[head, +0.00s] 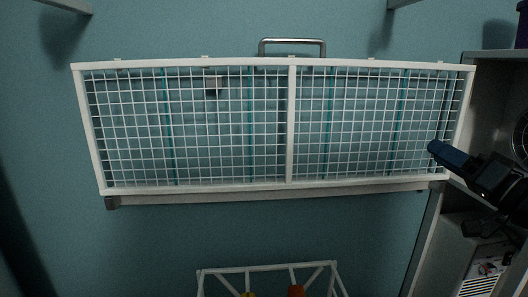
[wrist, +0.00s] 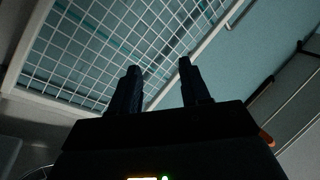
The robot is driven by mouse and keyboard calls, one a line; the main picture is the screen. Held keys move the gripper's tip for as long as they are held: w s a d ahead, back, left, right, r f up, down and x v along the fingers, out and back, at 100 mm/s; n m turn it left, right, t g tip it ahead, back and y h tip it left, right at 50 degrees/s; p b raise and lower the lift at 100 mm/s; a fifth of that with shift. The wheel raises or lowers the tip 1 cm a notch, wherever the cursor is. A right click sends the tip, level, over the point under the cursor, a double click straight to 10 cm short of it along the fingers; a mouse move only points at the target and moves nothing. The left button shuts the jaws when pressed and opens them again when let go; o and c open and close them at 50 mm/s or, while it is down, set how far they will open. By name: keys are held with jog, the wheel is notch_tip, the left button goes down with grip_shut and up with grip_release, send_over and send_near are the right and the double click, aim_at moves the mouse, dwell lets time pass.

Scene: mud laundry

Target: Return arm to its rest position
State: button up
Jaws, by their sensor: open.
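My gripper (head: 436,148) is at the right in the head view, in front of the lower right corner of a white wire-grid rack (head: 291,130). In the wrist view its two dark fingers (wrist: 160,85) stand apart with nothing between them. The rack's grid and white frame show behind the fingers there (wrist: 40,98). I cannot tell whether the gripper touches the rack.
The rack is on a teal wall (head: 200,230) with a metal handle (head: 293,42) above it. Grey shelving (head: 430,235) with a white appliance (head: 485,275) stands at right. A white-framed basket (head: 265,268) with orange and yellow items is below.

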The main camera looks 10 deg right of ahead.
jog(key=s+a+f+m+g+h, duration=0.1)
jog(key=s+a+f+h, duration=0.2)
jog(key=f, duration=0.4)
jog(key=s+a+f+m+g+h+p, duration=0.1)
jog(key=s+a+f, duration=0.1)
jog(key=s+f, duration=0.35)
jog(key=s+a+f+m+h, duration=0.1)
jog(key=s+a+f+h, duration=0.15)
jog(key=f, duration=0.55)
jog(key=s+a+f+g+h+p, duration=0.1)
jog(key=s+a+f, duration=0.2)
jog(key=s, duration=0.4)
jog(key=s+a+f+g, duration=0.1)
jog(key=s+a+f, duration=0.2)
jog(key=s, duration=0.4)
jog(key=s+a+r+n+p, duration=0.1)
jog(key=s+a+r+n, duration=0.2)
jog(key=s, duration=0.7)
jog(key=s+a+r+n+y, duration=0.1)
jog(key=s+a+r+n, duration=0.2)
jog(key=s, duration=0.7)
jog(key=shift+s+a+r+g+p, duration=0.2)
jog(key=shift+s+r+g+p, duration=0.15)
jog(key=shift+r, duration=0.55)
